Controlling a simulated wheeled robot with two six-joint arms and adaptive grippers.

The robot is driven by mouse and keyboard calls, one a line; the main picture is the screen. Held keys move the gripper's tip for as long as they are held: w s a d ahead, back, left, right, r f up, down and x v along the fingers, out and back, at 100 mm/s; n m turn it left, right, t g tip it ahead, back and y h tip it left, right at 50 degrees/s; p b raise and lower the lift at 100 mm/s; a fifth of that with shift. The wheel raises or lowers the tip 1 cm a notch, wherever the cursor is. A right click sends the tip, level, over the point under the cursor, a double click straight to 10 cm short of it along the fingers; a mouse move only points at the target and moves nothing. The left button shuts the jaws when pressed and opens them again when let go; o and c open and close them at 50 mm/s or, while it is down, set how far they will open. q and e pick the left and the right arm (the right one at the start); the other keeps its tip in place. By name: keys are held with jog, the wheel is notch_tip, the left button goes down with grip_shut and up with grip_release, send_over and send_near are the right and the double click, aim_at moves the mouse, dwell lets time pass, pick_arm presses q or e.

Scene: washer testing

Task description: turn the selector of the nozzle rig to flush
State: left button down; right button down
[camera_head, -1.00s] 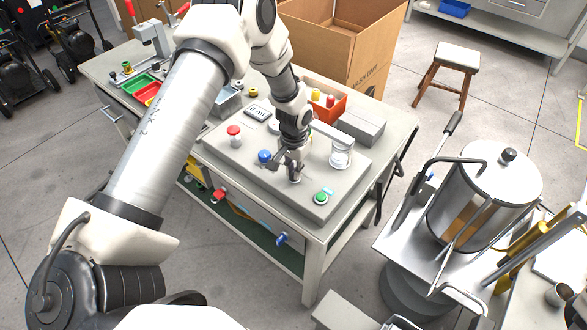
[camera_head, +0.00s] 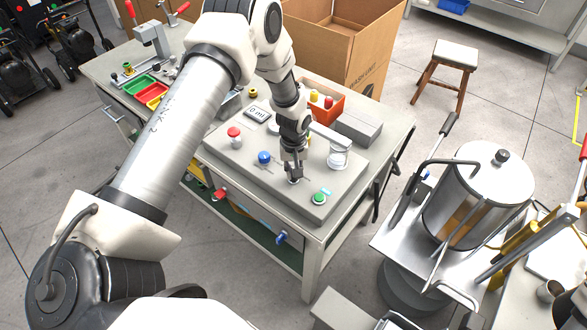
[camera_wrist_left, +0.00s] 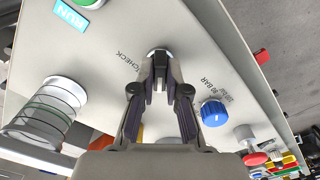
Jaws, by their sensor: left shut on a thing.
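The nozzle rig (camera_head: 240,155) is a grey sloped panel box on a bench. My left gripper (camera_head: 294,179) points down at the panel, between the blue knob (camera_head: 265,157) and the green button (camera_head: 319,198). In the left wrist view the left gripper (camera_wrist_left: 159,75) is shut with its fingertips on the selector. My right gripper is not in view.
A red button (camera_head: 234,132), a display (camera_head: 257,114) reading 0 ml and a glass cylinder (camera_head: 338,156) stand on the panel around the gripper. An orange bin (camera_head: 323,103) and a grey block (camera_head: 358,128) sit behind. A steel tank (camera_head: 480,200) stands to the right.

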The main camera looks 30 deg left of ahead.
pick_arm(q)
jog(key=shift+w+n, duration=0.1)
jog(key=shift+n, duration=0.3)
jog(key=c, duration=1.2)
grip_release()
jog(key=shift+a, duration=0.1)
jog(key=shift+w+a+f, duration=0.1)
jog(key=shift+w+f, duration=0.05)
jog(key=shift+f, duration=0.05)
jog(key=shift+r, duration=0.4)
notch_tip(320, 180, up, 11)
jog(key=shift+r, duration=0.15)
